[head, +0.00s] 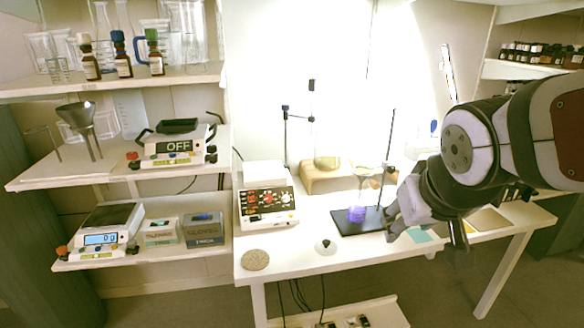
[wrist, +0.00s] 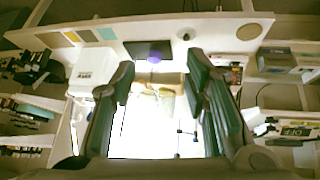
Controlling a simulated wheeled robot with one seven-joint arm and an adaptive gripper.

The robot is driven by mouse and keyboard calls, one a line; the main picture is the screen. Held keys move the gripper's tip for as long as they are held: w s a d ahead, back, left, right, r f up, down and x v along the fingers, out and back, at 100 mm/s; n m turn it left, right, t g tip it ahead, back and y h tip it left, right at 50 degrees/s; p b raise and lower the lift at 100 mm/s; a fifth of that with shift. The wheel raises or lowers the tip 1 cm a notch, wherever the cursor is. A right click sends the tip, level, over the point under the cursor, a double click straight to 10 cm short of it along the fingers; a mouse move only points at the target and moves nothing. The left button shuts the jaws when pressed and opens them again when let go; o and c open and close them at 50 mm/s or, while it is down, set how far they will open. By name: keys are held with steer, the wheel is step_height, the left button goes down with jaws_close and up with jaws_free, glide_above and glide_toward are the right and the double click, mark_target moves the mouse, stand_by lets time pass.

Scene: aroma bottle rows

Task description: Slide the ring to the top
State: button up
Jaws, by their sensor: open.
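A lab stand with a black base (head: 350,222) and a thin upright rod (head: 386,160) stands on the white table. A small ring (head: 363,172) sits partway up by the rod, with a glass piece at it; details are too small to tell. A purple-filled vessel (head: 357,214) stands on the base below. My gripper (head: 398,222) is just right of the stand, partly in front of it, and touches nothing that I can make out. In the wrist view my gripper (wrist: 158,75) is open and empty, with the black base (wrist: 142,46) and purple vessel (wrist: 154,59) beyond its fingers.
A second stand (head: 286,130) and a flask (head: 327,158) on a wooden block (head: 318,184) are at the back. A white device with red controls (head: 267,205), a round cork-like mat (head: 255,259) and a small round item (head: 325,247) are left. The table front is mostly clear.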

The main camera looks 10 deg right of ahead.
steer(key=w+d+f+t+b, duration=0.2)
steer(key=w+d+f, duration=0.2)
steer(key=w, duration=0.4)
steer(key=w+d+f+t+b, duration=0.2)
steer(key=w+d+f, duration=0.15)
steer(key=w, duration=0.45)
steer(key=m+t+y+b, duration=0.3)
steer(key=t+b, duration=0.2)
steer(key=t, duration=0.2)
glide_toward(378, 187)
steer(key=w, duration=0.4)
steer(key=w+b, duration=0.1)
steer(key=w, duration=0.6)
steer(key=shift+w+a, duration=0.35)
jaws_close()
